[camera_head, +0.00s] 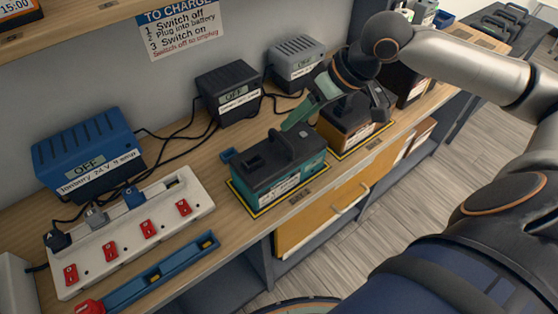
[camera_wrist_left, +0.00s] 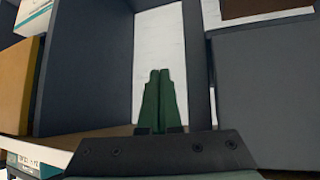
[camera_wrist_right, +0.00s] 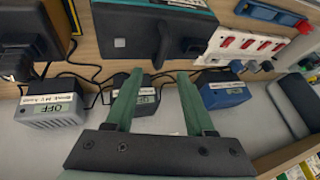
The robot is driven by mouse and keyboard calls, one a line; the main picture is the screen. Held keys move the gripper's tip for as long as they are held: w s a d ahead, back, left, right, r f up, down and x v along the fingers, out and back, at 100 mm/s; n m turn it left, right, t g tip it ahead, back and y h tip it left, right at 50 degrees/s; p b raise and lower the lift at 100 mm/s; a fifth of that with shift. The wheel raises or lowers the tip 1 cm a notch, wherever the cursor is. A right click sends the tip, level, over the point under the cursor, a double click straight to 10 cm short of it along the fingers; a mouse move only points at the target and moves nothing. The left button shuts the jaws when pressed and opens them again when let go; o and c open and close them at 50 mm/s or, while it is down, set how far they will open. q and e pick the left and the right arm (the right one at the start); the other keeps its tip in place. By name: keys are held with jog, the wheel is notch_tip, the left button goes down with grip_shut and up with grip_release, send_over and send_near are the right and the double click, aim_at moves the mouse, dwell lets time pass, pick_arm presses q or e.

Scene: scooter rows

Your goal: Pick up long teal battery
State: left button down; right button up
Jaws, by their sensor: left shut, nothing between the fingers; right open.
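The long teal battery (camera_head: 287,182) has a black top with a raised handle. It stands upright inside a yellow outline on the wooden bench in the head view. It also shows at the top of the right wrist view (camera_wrist_right: 150,8). My right gripper (camera_head: 296,119) has green fingers and is over the bench, just behind and to the right of the battery's handle. In the right wrist view it is open and empty (camera_wrist_right: 155,85), with the battery beyond its fingertips. My left gripper (camera_wrist_left: 158,80) is shut and empty in the left wrist view, facing shelf compartments; the head view does not show it.
A dark battery with an orange lower part (camera_head: 352,133) stands to the right, close to my right wrist. Blue (camera_head: 87,152), black (camera_head: 230,92) and grey (camera_head: 296,62) chargers with loose cables line the wall. A power strip (camera_head: 130,232) with red switches and a blue level (camera_head: 160,275) lie left.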

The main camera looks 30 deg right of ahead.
aim_at(283, 137)
jog(key=shift+s+b+x, duration=0.15)
jog(key=shift+b+x, duration=0.05)
jog(key=shift+x, duration=1.4)
jog(key=shift+s+b+x, duration=0.15)
jog(key=shift+b+x, duration=0.05)
jog(key=shift+x, duration=1.45)
jog(key=shift+f, duration=0.1)
jog(key=shift+c, duration=0.3)
grip_shut()
